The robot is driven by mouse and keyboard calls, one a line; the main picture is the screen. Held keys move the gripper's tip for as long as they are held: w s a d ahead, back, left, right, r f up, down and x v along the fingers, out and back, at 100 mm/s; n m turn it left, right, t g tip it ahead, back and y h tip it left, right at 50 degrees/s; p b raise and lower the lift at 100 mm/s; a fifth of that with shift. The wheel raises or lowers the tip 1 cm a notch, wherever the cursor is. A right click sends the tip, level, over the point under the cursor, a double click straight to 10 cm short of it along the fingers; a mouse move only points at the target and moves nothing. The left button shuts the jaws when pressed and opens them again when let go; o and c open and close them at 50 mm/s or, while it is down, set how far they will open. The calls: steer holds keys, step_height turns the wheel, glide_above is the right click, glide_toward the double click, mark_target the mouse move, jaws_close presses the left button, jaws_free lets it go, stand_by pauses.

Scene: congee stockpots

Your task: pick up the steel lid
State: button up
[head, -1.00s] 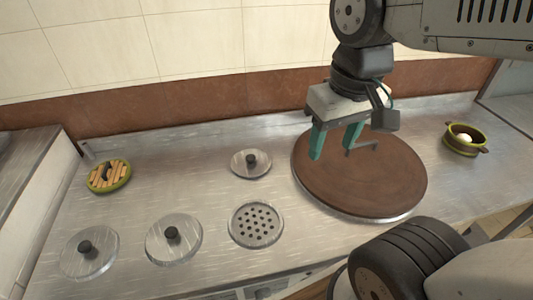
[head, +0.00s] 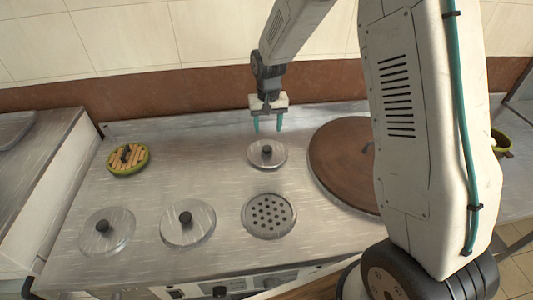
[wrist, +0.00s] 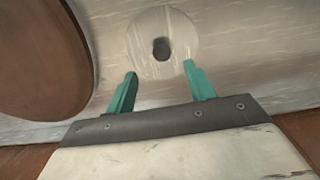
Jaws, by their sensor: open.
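A round steel lid with a black knob (head: 266,160) lies on the steel counter, left of the large brown round lid. My gripper (head: 267,128) is open and empty. In the head view it appears above and just behind this steel lid, apart from it. In the wrist view the same lid (wrist: 178,28) shows just beyond the two green fingertips (wrist: 160,70), its knob roughly centred between them. Two similar steel lids stand nearer the front, one at the left (head: 106,231) and one in the middle (head: 187,223).
A perforated steel disc (head: 268,216) lies in front of the back lid. The large brown lid (head: 340,165) is to the right, partly hidden by my arm. A green-rimmed slatted lid (head: 128,160) is at the back left.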

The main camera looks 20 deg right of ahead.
glide_above(267, 147)
steer(key=f, duration=0.4)
steer(key=shift+s+a+f, duration=0.1)
steer(key=shift+s+a, duration=0.05)
steer(key=shift+s, duration=0.05)
step_height(267, 147, down, 5)
steer(key=shift+w+f, duration=0.1)
steer(key=shift+f, duration=0.1)
steer(key=c, duration=1.1)
steer(key=shift+o, duration=0.2)
steer(key=shift+r, duration=0.1)
